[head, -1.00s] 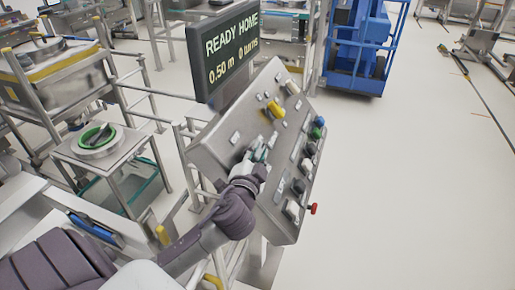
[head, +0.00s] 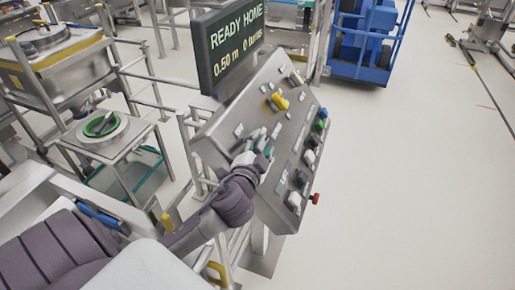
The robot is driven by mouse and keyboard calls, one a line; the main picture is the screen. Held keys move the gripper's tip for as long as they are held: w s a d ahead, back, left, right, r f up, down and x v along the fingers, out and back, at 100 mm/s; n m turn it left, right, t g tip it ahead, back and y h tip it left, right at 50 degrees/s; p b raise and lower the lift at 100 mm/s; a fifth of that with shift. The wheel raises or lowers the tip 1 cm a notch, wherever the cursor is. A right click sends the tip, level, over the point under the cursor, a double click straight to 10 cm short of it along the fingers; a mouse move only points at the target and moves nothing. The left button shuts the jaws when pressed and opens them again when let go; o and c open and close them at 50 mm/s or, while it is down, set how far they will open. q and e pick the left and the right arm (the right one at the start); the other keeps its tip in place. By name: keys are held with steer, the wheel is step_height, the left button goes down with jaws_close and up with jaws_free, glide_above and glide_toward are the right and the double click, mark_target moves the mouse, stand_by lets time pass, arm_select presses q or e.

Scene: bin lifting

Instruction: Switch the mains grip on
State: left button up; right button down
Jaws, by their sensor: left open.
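A grey sloped control panel (head: 238,148) stands on a post in the middle of the head view. It carries a yellow grip (head: 278,102), a pale grip (head: 295,77) and several coloured knobs along its right side. A red knob (head: 314,198) sticks out of its lower right edge. I cannot tell which of these is the mains grip. My left gripper (head: 261,142) is open at the panel's lower left face, its grey fingers close to the surface. The wrist hides part of the panel there, and contact is not clear. My right gripper is not in view.
A display (head: 228,45) above the panel reads READY HOME, 0.50 m, 0 turns. Metal rails and a small steel stand (head: 125,142) are at the left. A blue lift frame (head: 362,45) stands behind. The floor at the right (head: 420,190) is clear.

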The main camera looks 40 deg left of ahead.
arm_select(q)
steer(key=v, duration=1.1)
steer(key=shift+s+d, duration=0.2)
steer(key=shift+s, duration=0.2)
